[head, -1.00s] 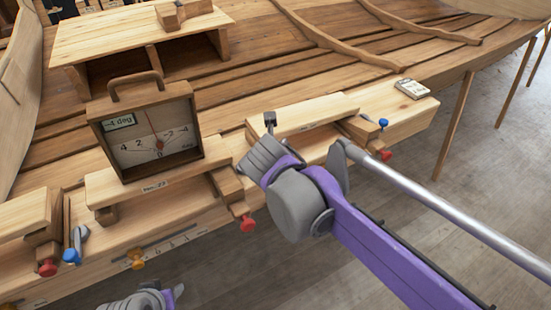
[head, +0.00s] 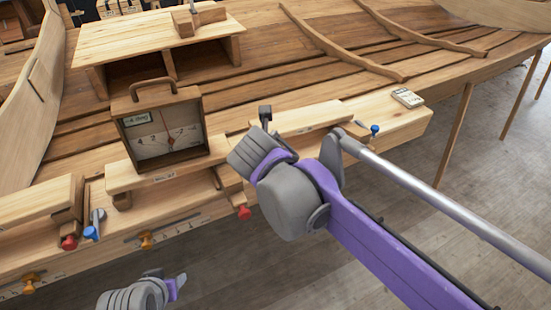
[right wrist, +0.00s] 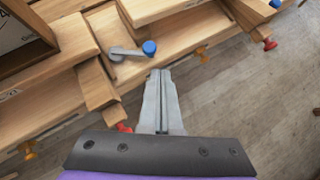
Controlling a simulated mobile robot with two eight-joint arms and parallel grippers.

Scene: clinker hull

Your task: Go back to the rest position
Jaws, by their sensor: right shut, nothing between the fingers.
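My right gripper (right wrist: 161,85) is shut and empty in the right wrist view. Its fingertips appear just below a grey lever with a blue knob (right wrist: 149,47) on the wooden bench; I cannot tell whether they touch it. In the head view my right arm's grey wrist and purple link reach over the front of the bench, and the fingers are hidden. My left arm's grey wrist shows at the bottom left of the head view, in front of and below the bench edge. The fingers of my left gripper (head: 179,281) are not clear enough to judge.
A wooden dial box (head: 164,123) with a handle stands on a plank left of my right arm. Behind it is an open wooden shelf (head: 158,34). Red, orange and blue knobs stick out along the bench front. The hull planking lies behind; clear floor (head: 492,213) lies right.

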